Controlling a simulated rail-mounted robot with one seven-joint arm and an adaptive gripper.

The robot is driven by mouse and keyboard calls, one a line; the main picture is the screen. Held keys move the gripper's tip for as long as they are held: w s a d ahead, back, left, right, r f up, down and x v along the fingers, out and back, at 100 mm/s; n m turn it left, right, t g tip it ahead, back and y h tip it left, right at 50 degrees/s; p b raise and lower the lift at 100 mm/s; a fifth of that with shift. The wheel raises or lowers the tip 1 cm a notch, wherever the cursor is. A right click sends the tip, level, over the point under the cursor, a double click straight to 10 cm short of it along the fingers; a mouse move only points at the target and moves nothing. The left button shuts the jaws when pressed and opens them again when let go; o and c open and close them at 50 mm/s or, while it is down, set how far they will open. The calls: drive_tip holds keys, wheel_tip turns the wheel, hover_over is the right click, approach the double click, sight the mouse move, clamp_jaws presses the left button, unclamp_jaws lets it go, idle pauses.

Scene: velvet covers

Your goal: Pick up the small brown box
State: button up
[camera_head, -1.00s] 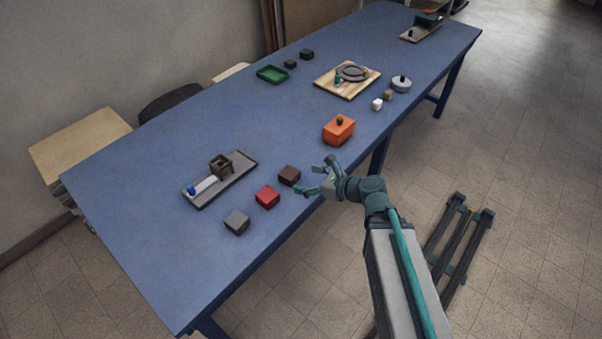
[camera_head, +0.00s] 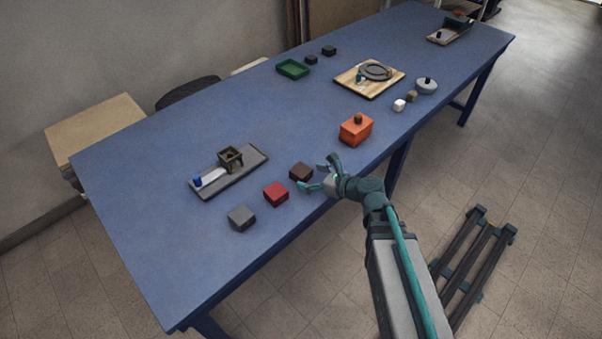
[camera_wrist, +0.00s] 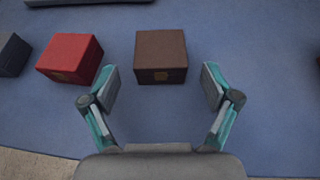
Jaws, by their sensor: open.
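The small brown box (camera_head: 301,172) sits on the blue table near its front edge, just left of my gripper (camera_head: 319,173) in the head view. My gripper is open and empty. Its two fingers are spread wider than the box, one toward each side, with the box mostly beyond the fingertips. I see no contact.
A red box (camera_head: 276,194) stands close left of the brown box, with a grey box (camera_head: 241,218) beyond it. An orange lidded box (camera_head: 356,130) stands to the right. A grey tray (camera_head: 243,177) lies behind. Bare blue table (camera_head: 150,230) is free at the left.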

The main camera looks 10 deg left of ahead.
sight(301, 172)
drive_tip(key=p+x, duration=0.1)
drive_tip(key=x, duration=0.3)
drive_tip(key=shift+w+a, duration=0.2)
drive_tip(key=shift+a, duration=0.1)
drive_tip(key=c, duration=1.2)
drive_tip(key=shift+r, duration=0.15)
drive_tip(key=shift+c, duration=0.2)
